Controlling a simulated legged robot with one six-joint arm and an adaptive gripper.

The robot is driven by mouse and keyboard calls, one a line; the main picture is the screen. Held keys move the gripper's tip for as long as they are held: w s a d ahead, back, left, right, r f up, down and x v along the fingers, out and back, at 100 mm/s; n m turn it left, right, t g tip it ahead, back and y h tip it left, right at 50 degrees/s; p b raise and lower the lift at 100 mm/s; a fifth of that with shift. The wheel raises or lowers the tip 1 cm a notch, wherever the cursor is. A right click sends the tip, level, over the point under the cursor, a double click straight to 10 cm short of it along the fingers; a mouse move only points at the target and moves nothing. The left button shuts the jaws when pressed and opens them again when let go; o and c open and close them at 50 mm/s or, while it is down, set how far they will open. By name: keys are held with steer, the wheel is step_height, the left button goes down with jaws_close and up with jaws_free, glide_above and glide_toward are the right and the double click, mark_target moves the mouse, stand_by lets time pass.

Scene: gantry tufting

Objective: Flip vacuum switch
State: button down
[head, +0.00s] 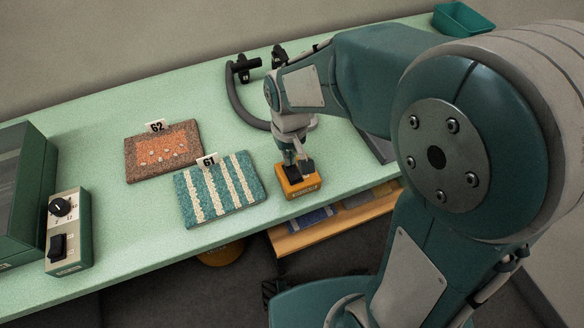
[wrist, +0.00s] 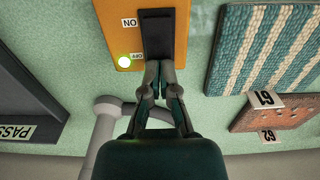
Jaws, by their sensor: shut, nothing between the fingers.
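The vacuum switch is an orange box (head: 302,186) with a black rocker, at the front edge of the green bench. In the wrist view the orange box (wrist: 178,30) shows ON and OFF labels beside the black rocker (wrist: 157,32). My gripper (head: 296,160) is above the box, pointing down. In the wrist view my gripper (wrist: 160,68) is shut and empty, with its fingertips at the OFF end of the rocker. I cannot tell whether they touch it.
Carpet sample 61 (head: 222,190) lies just left of the switch, and sample 62 (head: 163,152) lies farther back. A dark hose (head: 237,101) curves behind my gripper. A PASS-labelled tray (wrist: 28,100) is nearby.

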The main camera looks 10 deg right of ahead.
steer(key=shift+f, duration=0.45)
stand_by(0.3)
steer(key=shift+r, duration=3.55)
